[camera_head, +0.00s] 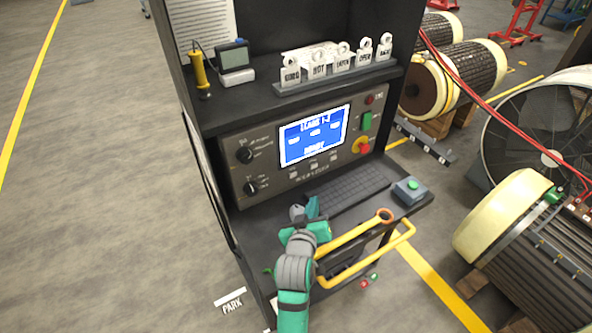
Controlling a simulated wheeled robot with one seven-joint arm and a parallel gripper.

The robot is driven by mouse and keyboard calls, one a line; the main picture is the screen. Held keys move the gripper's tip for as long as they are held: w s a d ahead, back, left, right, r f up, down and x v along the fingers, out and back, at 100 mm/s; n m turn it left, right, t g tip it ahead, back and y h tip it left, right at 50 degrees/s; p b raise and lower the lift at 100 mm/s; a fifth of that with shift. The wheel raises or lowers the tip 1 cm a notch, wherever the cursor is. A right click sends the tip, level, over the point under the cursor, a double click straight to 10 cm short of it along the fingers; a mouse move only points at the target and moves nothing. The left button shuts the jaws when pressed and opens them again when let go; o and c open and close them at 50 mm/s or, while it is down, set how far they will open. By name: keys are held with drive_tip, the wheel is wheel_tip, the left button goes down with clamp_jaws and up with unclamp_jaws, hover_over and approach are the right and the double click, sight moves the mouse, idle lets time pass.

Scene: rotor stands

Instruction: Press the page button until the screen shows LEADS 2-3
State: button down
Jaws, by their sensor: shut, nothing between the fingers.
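The blue screen (314,135) is lit on the front panel of the dark console. Its top line looks like LEADS 1-2, though the small text is hard to read, and a word like READY shows below. A row of small buttons (313,166) sits just under the screen. Their labels are too small to read, so I cannot tell which one is the page button. My gripper (306,208) is shut and empty, over the console's shelf, below and apart from the buttons. My arm hides part of the shelf.
Two black knobs (244,155) are left of the screen.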

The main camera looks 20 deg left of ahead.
sight(293, 175)
drive_tip(key=shift+w+a, duration=0.75)
drive_tip(key=shift+w, duration=0.05)
drive_tip(key=w+a, duration=0.1)
drive_tip(key=a, duration=0.1)
drive_tip(key=w+a, duration=0.1)
drive_tip(key=shift+w+a, duration=0.1)
drive_tip(key=shift+a, duration=0.3)
drive_tip(key=shift+w+a, duration=0.75)
drive_tip(key=shift+a, duration=0.05)
drive_tip(key=shift+w, duration=0.1)
idle(0.8)
drive_tip(key=shift+w+a, duration=0.2)
drive_tip(key=shift+a, duration=0.1)
idle(0.4)
